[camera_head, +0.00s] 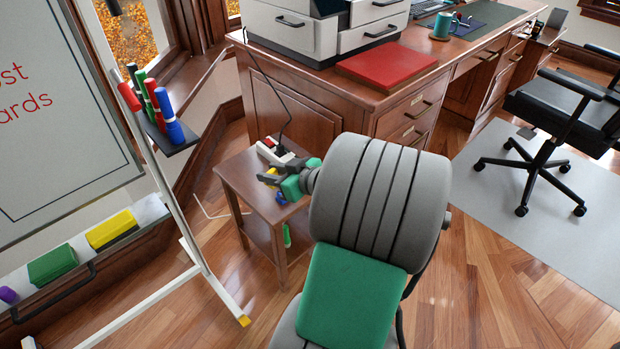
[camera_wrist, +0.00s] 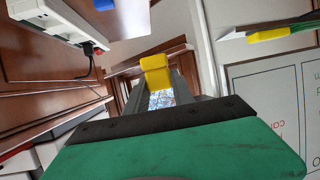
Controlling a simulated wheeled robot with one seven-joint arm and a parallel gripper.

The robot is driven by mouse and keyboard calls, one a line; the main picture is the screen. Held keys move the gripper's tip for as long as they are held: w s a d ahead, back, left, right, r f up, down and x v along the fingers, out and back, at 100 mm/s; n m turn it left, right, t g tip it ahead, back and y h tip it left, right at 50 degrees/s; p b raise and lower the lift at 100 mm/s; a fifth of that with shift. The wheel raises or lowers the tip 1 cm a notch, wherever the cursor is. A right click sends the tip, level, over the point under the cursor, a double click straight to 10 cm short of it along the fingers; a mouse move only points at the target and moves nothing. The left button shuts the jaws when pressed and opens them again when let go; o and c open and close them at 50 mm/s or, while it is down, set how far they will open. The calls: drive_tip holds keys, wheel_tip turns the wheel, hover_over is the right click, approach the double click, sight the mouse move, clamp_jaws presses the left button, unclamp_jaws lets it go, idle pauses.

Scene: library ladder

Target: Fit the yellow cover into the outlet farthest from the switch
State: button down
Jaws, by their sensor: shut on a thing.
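My gripper (camera_head: 268,176) is shut on the yellow cover (camera_wrist: 156,72), which sits between the fingertips in the wrist view. Only a small bit of yellow shows at the fingertips in the head view. The white power strip (camera_head: 283,157) lies on the small wooden side table (camera_head: 238,177), just beyond my gripper. Its red switch (camera_head: 269,142) is at the far left end, and a black plug with a cord is in it. In the wrist view the strip (camera_wrist: 48,14) is at the upper left, apart from the cover. The outlets are too small or hidden to tell apart.
A small blue object (camera_head: 281,198) lies on the table near my gripper. A green object (camera_head: 287,236) is below, at the lower shelf. The wooden desk (camera_head: 300,105) stands behind the table. A whiteboard stand (camera_head: 187,225) with a marker holder (camera_head: 172,143) is at the left.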

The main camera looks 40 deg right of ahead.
drive_tip(key=s+d+m+h, duration=0.2)
drive_tip(key=s+d, duration=0.2)
drive_tip(key=d, duration=0.3)
drive_tip(key=w+d+f+b, duration=0.1)
drive_tip(key=w+d, duration=0.1)
drive_tip(key=w+d+f+b, duration=0.1)
drive_tip(key=w+d+f, duration=0.1)
drive_tip(key=w+d+f+b, duration=0.2)
drive_tip(key=d, duration=0.1)
drive_tip(key=shift+w, duration=0.4)
drive_tip(key=w+d+f, duration=0.1)
drive_tip(key=w+d+f+b, duration=0.1)
drive_tip(key=f, duration=0.1)
drive_tip(key=w+f, duration=0.1)
drive_tip(key=shift+d+f+b, duration=0.3)
drive_tip(key=shift+d+b, duration=0.05)
drive_tip(key=shift+d, duration=0.05)
drive_tip(key=shift+f+b, duration=0.7)
drive_tip(key=shift+f, duration=0.7)
drive_tip(key=shift+f, duration=0.2)
drive_tip(key=c, duration=1.1)
unclamp_jaws()
drive_tip(key=shift+r, duration=0.15)
